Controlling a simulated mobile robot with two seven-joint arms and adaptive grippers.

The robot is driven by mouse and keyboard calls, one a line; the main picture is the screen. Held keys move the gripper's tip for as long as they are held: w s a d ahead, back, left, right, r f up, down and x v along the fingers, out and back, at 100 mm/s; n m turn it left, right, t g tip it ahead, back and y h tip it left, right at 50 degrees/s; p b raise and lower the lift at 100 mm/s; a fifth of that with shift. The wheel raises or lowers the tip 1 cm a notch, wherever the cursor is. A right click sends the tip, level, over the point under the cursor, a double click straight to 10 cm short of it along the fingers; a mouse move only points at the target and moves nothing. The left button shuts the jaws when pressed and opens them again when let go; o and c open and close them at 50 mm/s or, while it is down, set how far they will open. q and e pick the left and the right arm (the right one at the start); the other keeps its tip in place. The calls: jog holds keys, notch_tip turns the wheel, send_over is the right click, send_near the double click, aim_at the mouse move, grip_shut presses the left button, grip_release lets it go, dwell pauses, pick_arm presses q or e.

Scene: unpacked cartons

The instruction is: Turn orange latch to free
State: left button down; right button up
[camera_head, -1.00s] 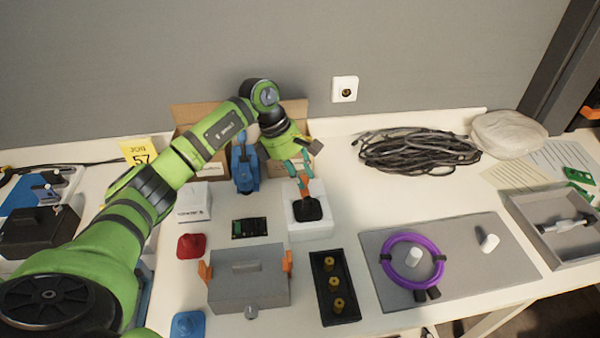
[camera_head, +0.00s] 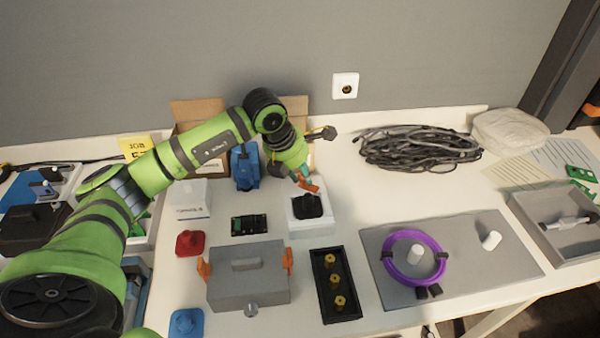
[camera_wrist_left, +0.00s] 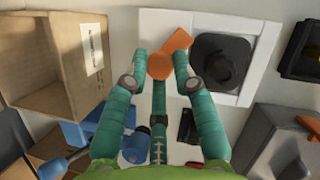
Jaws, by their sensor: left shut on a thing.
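The orange latch (camera_head: 309,186) sits at the back edge of a white block (camera_head: 302,225), just behind a black round plug-like part (camera_head: 307,206). In the left wrist view the latch (camera_wrist_left: 158,66) has a round hub and an arm slanting up and to the right, beside the black part (camera_wrist_left: 222,62). My left gripper (camera_head: 303,178) reaches down onto it from behind. Its teal fingers (camera_wrist_left: 160,63) are shut on the latch, one on each side. The latch's lower part is hidden by the fingers. My right gripper is not in view.
A grey lidded box (camera_head: 248,282) with orange side clips stands in front, beside a black tray (camera_head: 335,288) of brass parts. An open carton (camera_wrist_left: 62,60) and a blue tool (camera_head: 245,168) stand close by the gripper. A cable coil (camera_head: 418,150) lies to the right.

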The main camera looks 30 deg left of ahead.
pick_arm(q)
jog(key=n, duration=0.2)
jog(key=n+y+b, duration=0.1)
jog(key=n, duration=0.1)
jog(key=n+y+b, duration=0.1)
jog(key=shift+w+d+r+n+t, duration=0.15)
jog(key=shift+d+n+t, duration=0.15)
jog(key=shift+n, duration=0.1)
jog(key=shift+r+n+y, duration=0.1)
jog(key=shift+n+y, duration=0.3)
jog(key=shift+n, duration=0.4)
jog(key=shift+a+r, duration=0.1)
jog(key=c, duration=1)
grip_release()
jog(key=shift+f, duration=0.2)
jog(key=v, duration=1.2)
jog(key=shift+w, duration=0.1)
